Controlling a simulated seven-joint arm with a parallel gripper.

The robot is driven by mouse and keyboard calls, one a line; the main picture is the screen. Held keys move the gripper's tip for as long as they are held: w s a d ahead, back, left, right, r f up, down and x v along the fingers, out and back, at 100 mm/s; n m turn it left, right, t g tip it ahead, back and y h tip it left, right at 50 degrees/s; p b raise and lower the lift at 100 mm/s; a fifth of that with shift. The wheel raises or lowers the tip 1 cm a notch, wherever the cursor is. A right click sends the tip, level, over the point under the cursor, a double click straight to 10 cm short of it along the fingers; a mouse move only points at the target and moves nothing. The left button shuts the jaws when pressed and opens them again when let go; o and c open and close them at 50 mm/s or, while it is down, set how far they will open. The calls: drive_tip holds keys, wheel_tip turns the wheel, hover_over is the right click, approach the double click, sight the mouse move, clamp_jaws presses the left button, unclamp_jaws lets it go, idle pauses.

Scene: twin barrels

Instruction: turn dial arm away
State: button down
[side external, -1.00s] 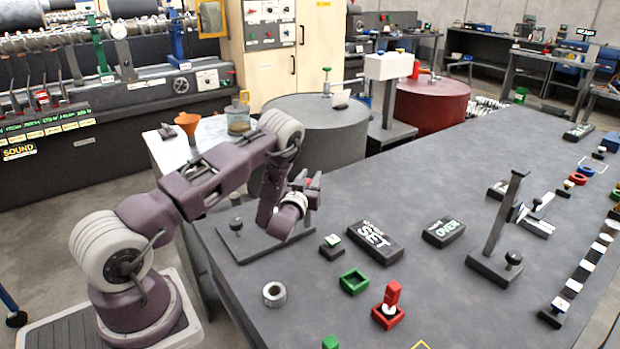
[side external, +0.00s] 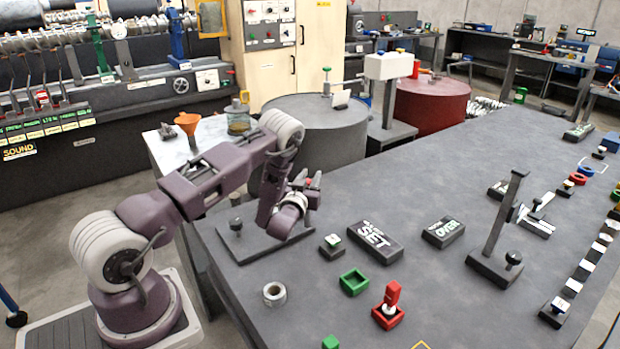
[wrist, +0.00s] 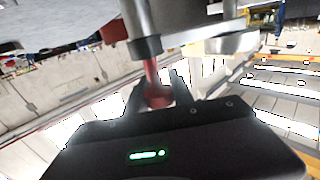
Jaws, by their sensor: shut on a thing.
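In the wrist view, my gripper (wrist: 156,92) has its two dark fingers around the lower end of a red part (wrist: 152,72), which I take to be the dial arm. The red part hangs below a grey post with a dark collar (wrist: 146,46). In the side external view, my gripper (side external: 303,186) is low over the near left part of the bench, and a small red spot (side external: 308,181) shows at its fingers. A dark base plate (side external: 245,246) with a black knob (side external: 236,224) lies beside it. My wrist hides most of the dial, so its angle cannot be told.
A SET block (side external: 375,238) and an OVER block (side external: 444,232) lie to the right. A dark upright post (side external: 498,222) stands farther right. A grey barrel (side external: 314,130) and a red barrel (side external: 431,103) stand behind the bench.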

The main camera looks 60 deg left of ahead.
drive_tip(key=shift+n+g+y, duration=0.4)
drive_tip(key=s+n+g+y, duration=0.1)
drive_tip(key=n+g+y, duration=0.1)
drive_tip(key=g, duration=0.3)
drive_tip(key=n+g+y, duration=0.1)
drive_tip(key=n+g, duration=0.4)
drive_tip(key=s+a+n+g+y, duration=0.1)
drive_tip(key=n+g+y, duration=0.1)
drive_tip(key=n+g, duration=0.2)
drive_tip(key=shift+s+f+g+y, duration=0.1)
drive_tip(key=shift+s+g+y, duration=0.25)
drive_tip(key=shift+g, duration=0.85)
drive_tip(key=c, duration=1.1)
unclamp_jaws()
drive_tip(key=shift+d, duration=0.1)
drive_tip(key=d, duration=0.4)
drive_tip(key=w+d, duration=0.1)
drive_tip(key=d, duration=0.1)
drive_tip(key=shift+d, duration=0.4)
